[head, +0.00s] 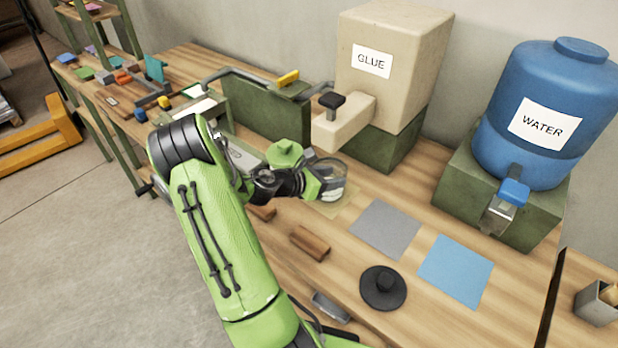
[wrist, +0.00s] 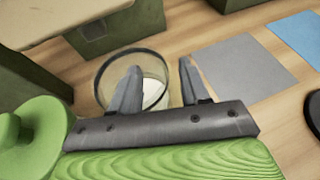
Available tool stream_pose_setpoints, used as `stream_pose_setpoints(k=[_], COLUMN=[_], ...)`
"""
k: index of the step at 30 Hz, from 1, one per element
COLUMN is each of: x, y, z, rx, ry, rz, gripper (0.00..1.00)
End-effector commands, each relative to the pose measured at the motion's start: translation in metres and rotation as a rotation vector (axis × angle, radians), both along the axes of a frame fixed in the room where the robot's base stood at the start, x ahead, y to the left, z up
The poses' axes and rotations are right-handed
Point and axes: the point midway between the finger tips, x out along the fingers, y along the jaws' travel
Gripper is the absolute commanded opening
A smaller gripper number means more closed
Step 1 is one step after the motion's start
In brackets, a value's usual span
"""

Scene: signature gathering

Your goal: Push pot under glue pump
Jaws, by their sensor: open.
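The pot is a clear round glass vessel (head: 333,172) on the bench, partly hidden by my gripper. In the wrist view the pot (wrist: 152,62) shows a pale patch at its bottom. My gripper (wrist: 160,68) is open at the pot's near side. One finger overlaps the pot in the picture and the other is just right of its rim; I cannot tell whether they touch it. The glue pump (head: 345,122) is a beige spout with a black knob on the box marked GLUE (head: 395,60). The pot is below the spout in the picture; exact alignment is unclear.
A yellowish mat (head: 325,207) lies by the pot, with grey (head: 385,229) and blue (head: 455,270) mats to the right. A black lid (head: 383,288) and wooden block (head: 310,243) lie nearer. A blue water tank (head: 540,110) stands at right.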

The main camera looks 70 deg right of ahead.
Motion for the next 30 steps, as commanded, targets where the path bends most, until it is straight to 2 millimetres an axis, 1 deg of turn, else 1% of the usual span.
stream_pose_setpoints(k=[1,9,12,15,20,30], x=[0.010,0.049,0.062,0.070,0.075,0.075], y=[0.009,0.057,0.072,0.083,0.090,0.090], z=[0.007,0.033,0.041,0.047,0.049,0.048], rx=[0.002,0.000,0.000,-0.001,0.000,0.001], ry=[0.000,-0.001,0.000,-0.001,0.000,0.001], rz=[0.008,0.007,0.006,0.004,0.001,0.000], gripper=[0.46,0.46,0.46,0.46,0.46,0.46])
